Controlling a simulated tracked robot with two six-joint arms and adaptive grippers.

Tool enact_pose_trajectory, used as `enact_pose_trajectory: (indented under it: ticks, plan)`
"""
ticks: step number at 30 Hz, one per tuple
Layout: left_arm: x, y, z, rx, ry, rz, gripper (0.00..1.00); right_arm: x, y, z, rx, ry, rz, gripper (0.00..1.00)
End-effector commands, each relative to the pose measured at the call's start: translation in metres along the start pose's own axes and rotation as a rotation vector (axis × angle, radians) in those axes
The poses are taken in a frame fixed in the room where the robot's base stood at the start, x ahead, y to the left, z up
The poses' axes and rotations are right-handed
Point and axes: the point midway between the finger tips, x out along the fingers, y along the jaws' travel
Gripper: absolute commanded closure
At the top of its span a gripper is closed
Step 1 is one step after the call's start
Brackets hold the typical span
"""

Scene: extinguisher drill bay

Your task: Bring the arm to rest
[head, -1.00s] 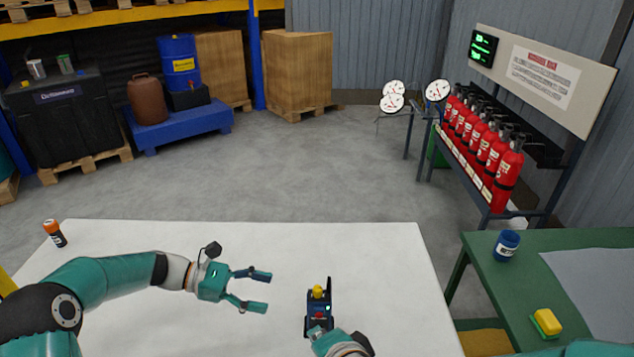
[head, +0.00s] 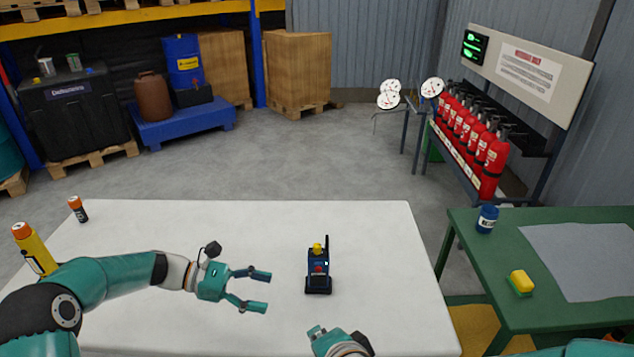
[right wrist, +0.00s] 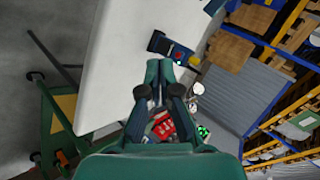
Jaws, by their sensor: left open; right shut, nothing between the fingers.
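My left gripper (head: 258,289) is open and empty above the white table (head: 385,250), with its fingers pointing right. My right gripper (head: 322,333) is near the front of the white table, nearer than a dark blue handheld device (head: 318,272) and apart from it. In the right wrist view the right gripper's fingers (right wrist: 159,78) are together with nothing between them. The device stands upright on the table with a yellow knob on top and a black antenna. It also shows in the right wrist view (right wrist: 172,48).
A yellow bottle with an orange cap (head: 35,250) and a small orange-capped container (head: 77,209) are at the table's left. A green table (head: 490,265) at right holds a blue jar (head: 487,218) and a yellow sponge (head: 520,282). Red extinguishers (head: 493,163) stand on a rack behind.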

Motion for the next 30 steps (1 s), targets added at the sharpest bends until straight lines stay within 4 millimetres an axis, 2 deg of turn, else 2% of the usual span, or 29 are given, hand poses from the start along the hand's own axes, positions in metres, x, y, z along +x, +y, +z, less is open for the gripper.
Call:
enact_pose_trajectory:
  ticks: [2, 3, 8, 13, 17, 20, 23, 26, 27, 30]
  plan:
    - [0.0, 0.0, 0.0, 0.0, 0.0, 0.0, 0.31, 0.0, 0.0, 0.0, 0.0, 0.0, 0.0, 1.0]
    - [0.001, 0.0, 0.0, 0.001, 0.0, -0.001, 0.31, 0.002, 0.003, -0.007, 0.013, 0.011, 0.008, 1.0]
    - [0.006, -0.001, 0.0, 0.002, -0.001, -0.011, 0.31, 0.019, 0.029, -0.028, 0.055, 0.043, 0.078, 1.0]
    - [0.018, -0.012, -0.005, -0.023, -0.009, -0.044, 0.31, 0.037, 0.066, -0.048, 0.097, 0.074, 0.173, 1.0]
    - [0.034, -0.035, -0.019, -0.067, 0.001, -0.106, 0.31, 0.054, 0.105, -0.063, 0.115, 0.089, 0.262, 1.0]
    - [0.051, -0.062, -0.042, -0.105, 0.047, -0.158, 0.31, 0.068, 0.142, -0.073, 0.112, 0.083, 0.34, 1.0]
    - [0.07, -0.098, -0.076, -0.114, 0.138, -0.219, 0.31, 0.08, 0.188, -0.079, 0.086, 0.053, 0.427, 1.0]
    - [0.087, -0.149, -0.122, -0.065, 0.271, -0.301, 0.31, 0.09, 0.241, -0.078, 0.033, -0.021, 0.514, 1.0]
    - [0.091, -0.172, -0.142, -0.021, 0.332, -0.341, 0.31, 0.092, 0.263, -0.074, 0.002, -0.064, 0.544, 1.0]
    - [0.094, -0.23, -0.188, 0.16, 0.479, -0.452, 0.31, 0.095, 0.311, -0.057, -0.091, -0.197, 0.591, 1.0]
